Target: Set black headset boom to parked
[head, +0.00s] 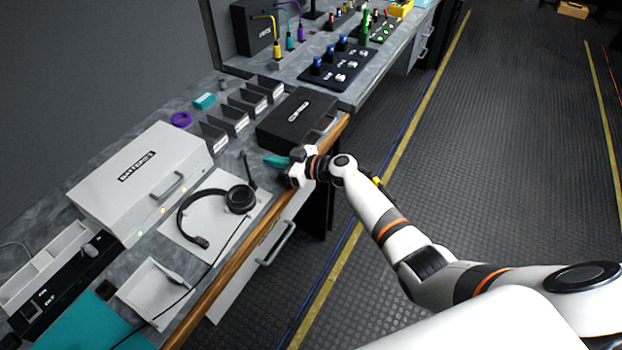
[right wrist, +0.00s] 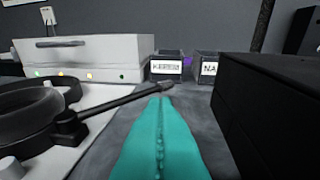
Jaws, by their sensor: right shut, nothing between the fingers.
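The black headset (head: 181,222) lies on a white mat (head: 205,240) on the workbench. Its boom (head: 247,172) sticks out from the ear cup (head: 240,199), away from the headband and past the mat's edge. In the right wrist view the boom (right wrist: 125,102) runs from the ear cup (right wrist: 68,128) up to the right, and its tip lies just beyond my fingertips. My right gripper (head: 272,160), with teal fingers, is shut and empty, right of the boom. It also shows in the right wrist view (right wrist: 160,100). I cannot tell whether it touches the boom. My left gripper is out of view.
A black case (head: 297,118) stands close to the right gripper. A white BATTERIES box (head: 140,180) is behind the headset. Several labelled dark bins (head: 240,110) line the back. A white tray (head: 155,288) and a cable lie in front. Open floor is to the right.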

